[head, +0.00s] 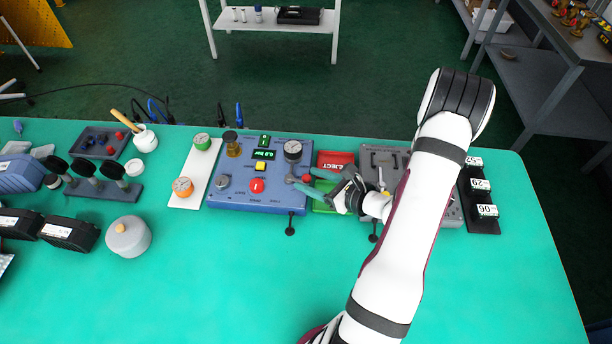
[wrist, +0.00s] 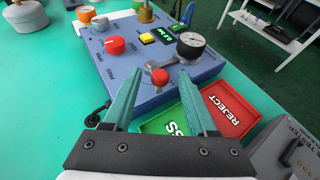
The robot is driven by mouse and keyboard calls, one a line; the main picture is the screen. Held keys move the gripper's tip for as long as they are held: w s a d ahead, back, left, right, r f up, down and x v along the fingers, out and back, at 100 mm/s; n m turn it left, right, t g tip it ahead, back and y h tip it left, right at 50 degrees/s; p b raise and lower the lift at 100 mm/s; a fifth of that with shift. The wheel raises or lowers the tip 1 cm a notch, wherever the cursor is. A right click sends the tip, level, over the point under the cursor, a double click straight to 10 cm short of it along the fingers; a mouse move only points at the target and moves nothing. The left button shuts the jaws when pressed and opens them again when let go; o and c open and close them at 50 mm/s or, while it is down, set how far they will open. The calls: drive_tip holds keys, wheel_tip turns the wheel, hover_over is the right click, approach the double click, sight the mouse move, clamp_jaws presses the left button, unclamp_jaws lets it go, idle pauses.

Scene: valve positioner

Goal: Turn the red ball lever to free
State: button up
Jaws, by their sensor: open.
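The red ball lever (wrist: 160,77) is on the right part of the blue positioner panel (wrist: 130,45). Its ball also shows in the head view (head: 307,178), at the panel's right edge. My gripper (wrist: 160,71) is open and empty, with its teal fingers one on each side of the ball in the wrist view. In the head view my gripper (head: 301,178) reaches in from the right, its fingertips close around the ball. I see no finger touching it. I cannot tell how deep the ball sits between the fingers. The lever's markings are not readable.
The panel carries a gauge (wrist: 191,45), a red knob (wrist: 115,45), a yellow button (wrist: 146,38) and a green display (wrist: 165,35). A red REJECT tray (wrist: 230,108) and a green tray (wrist: 155,125) lie right of the panel.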

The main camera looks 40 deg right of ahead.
drive_tip(key=shift+x, duration=1.05)
clamp_jaws()
drive_tip(key=shift+a, duration=0.1)
